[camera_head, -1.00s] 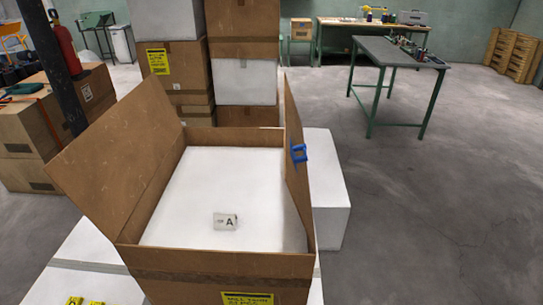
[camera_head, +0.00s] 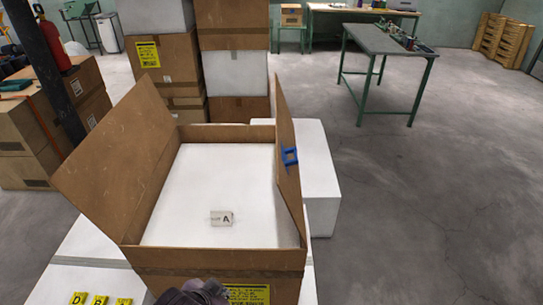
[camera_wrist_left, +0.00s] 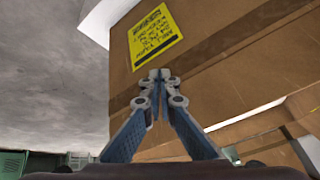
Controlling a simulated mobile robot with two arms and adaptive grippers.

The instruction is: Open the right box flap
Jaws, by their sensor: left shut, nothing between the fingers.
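An open cardboard box (camera_head: 205,259) stands in the middle of the head view, with a white interior and a small tag marked A (camera_head: 221,218). Its right flap (camera_head: 287,150) stands roughly upright and carries a blue handle (camera_head: 289,156). Its left flap (camera_head: 118,165) is tilted outward to the left. My left gripper (camera_head: 200,291) is at the bottom edge, in front of the box's near side and well below the blue handle. In the left wrist view its fingertips (camera_wrist_left: 159,75) meet, empty, near the yellow label (camera_wrist_left: 155,36) on the cardboard. My right gripper is not in view.
White blocks (camera_head: 322,180) stand under and to the right of the box. Stacked cartons (camera_head: 168,60) rise behind it. A dark post (camera_head: 58,80) and more cartons are on the left. A green-legged table (camera_head: 390,42) stands at the back right; the floor at right is clear.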

